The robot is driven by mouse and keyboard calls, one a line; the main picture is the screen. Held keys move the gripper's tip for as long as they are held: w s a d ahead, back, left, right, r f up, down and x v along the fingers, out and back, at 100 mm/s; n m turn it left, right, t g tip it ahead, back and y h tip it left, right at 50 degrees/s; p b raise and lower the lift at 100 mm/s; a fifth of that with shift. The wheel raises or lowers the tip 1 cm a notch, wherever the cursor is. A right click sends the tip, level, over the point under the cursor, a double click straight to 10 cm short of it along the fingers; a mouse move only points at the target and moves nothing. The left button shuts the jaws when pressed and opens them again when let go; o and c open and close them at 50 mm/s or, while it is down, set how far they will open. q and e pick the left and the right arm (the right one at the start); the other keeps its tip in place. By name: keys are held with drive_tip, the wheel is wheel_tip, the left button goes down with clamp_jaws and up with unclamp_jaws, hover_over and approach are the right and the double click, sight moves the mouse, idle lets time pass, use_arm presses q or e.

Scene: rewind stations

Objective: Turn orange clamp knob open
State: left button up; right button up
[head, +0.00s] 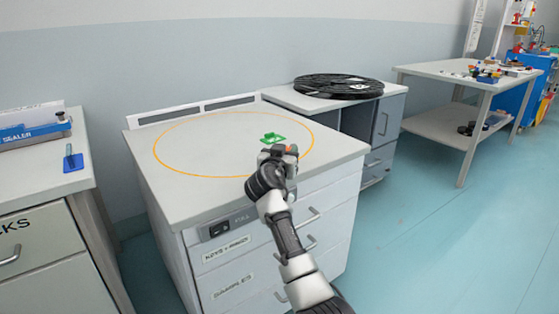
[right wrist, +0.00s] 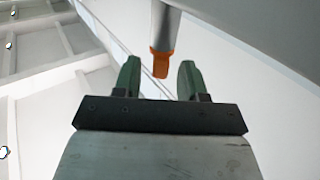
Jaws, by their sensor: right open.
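The orange clamp knob (right wrist: 161,65) is at the end of a grey-white shaft (right wrist: 161,28) in the right wrist view. It lies between the two green fingers of my right gripper (right wrist: 158,75), with a visible gap on each side. The gripper is open and not closed on the knob. In the head view, my right gripper (head: 278,152) is over the front right part of the white cabinet top (head: 190,206). A small orange spot shows beside it there, and the gripper hides most of what is around it. My left gripper is not in view.
A black reel (head: 338,86) lies on the cabinet behind. A blue tool (head: 73,160) is on the left counter. The ring's left part is clear.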

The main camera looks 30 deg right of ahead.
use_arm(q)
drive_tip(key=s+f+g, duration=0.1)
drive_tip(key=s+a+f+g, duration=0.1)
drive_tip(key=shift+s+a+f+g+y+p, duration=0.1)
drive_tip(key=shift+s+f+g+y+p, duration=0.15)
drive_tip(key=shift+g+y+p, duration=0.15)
use_arm(e)
drive_tip(key=v, duration=0.8)
drive_tip(key=shift+s+a, duration=0.2)
drive_tip(key=shift+s, duration=0.05)
drive_tip(key=shift+c, duration=0.4)
